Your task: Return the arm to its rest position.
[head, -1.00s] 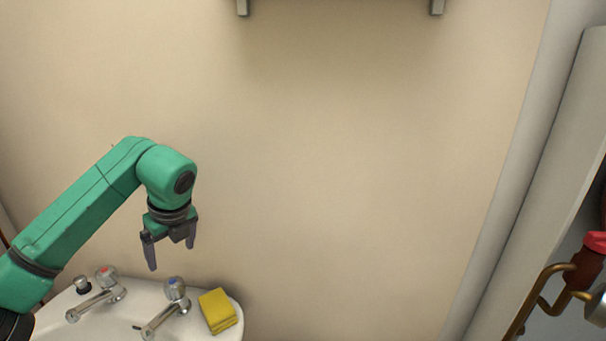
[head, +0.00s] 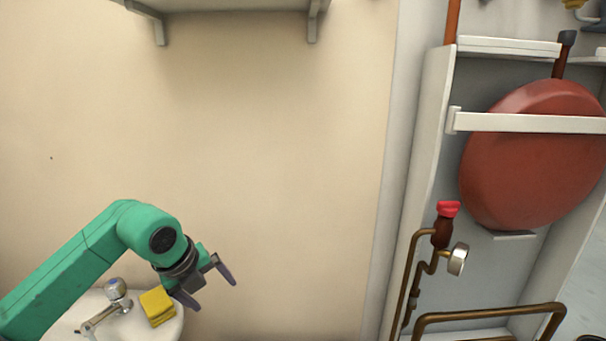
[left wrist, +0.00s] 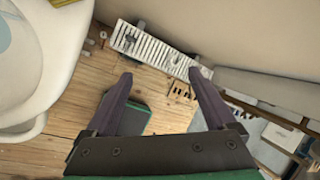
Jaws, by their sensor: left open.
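My green left arm comes in from the left in the head view. Its left gripper (head: 212,290) is beside the sink's right edge, with its dark fingers apart and nothing between them. In the left wrist view the open fingers (left wrist: 160,90) point down toward a wooden floor, with empty space between the tips. My right gripper is not in view.
The white sink (head: 70,325) has a chrome tap (head: 112,302) and a yellow sponge (head: 157,304) close to my gripper. On the right stand a red tank (head: 530,155), copper pipes (head: 402,285) and a gauge (head: 458,259). A shelf bracket (head: 159,28) is above. The wall's middle is clear.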

